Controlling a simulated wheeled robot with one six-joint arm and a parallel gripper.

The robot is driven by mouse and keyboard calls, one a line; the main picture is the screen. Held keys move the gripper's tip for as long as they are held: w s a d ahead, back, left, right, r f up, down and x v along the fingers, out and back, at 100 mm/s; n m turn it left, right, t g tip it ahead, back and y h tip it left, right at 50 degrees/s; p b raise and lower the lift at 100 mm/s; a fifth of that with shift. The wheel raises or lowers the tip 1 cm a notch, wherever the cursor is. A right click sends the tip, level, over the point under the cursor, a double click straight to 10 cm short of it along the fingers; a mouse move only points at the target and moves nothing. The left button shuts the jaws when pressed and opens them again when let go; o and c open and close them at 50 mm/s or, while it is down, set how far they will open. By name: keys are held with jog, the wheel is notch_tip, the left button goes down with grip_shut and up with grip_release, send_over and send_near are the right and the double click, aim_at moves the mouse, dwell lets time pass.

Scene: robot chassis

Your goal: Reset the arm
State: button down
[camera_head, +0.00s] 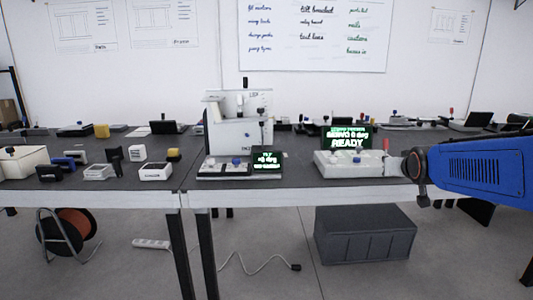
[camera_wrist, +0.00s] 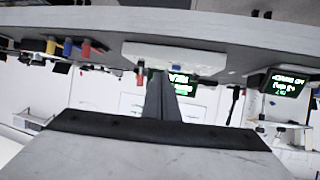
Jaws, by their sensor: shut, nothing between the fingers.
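My blue arm (camera_head: 480,170) reaches in from the right edge of the head view, roughly level. My gripper (camera_head: 393,165) is at its left end, in front of the right part of a white device with a green-lit screen (camera_head: 347,138) reading "READY". In the wrist view my gripper (camera_wrist: 162,82) is shut and empty, its fingers together in the middle. That view is upside down, and the white device (camera_wrist: 170,57) shows beyond the fingertips. Whether the gripper touches the device cannot be told.
Dark-topped tables (camera_head: 300,190) carry several small devices. A second screen (camera_head: 266,160) and a tall white machine (camera_head: 238,120) stand left of my gripper. A grey crate (camera_head: 365,235), a cable reel (camera_head: 66,235) and a power strip (camera_head: 151,244) lie on the floor.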

jog(key=s+a+f+g, duration=0.2)
jog(key=s+f, duration=0.3)
jog(key=s, duration=0.6)
jog(key=s+a+f+n+g+y, duration=0.1)
jog(key=s+a+f+g, duration=0.2)
jog(key=s, duration=0.9)
jog(key=s+a+f+g+y, duration=0.1)
jog(key=s+a+f+g, duration=0.1)
jog(key=s+a+f, duration=0.4)
jog(key=s+f, duration=0.1)
jog(key=s, duration=0.4)
jog(key=shift+s+f+n+g, duration=0.3)
jog(key=shift+s+n+g, duration=0.1)
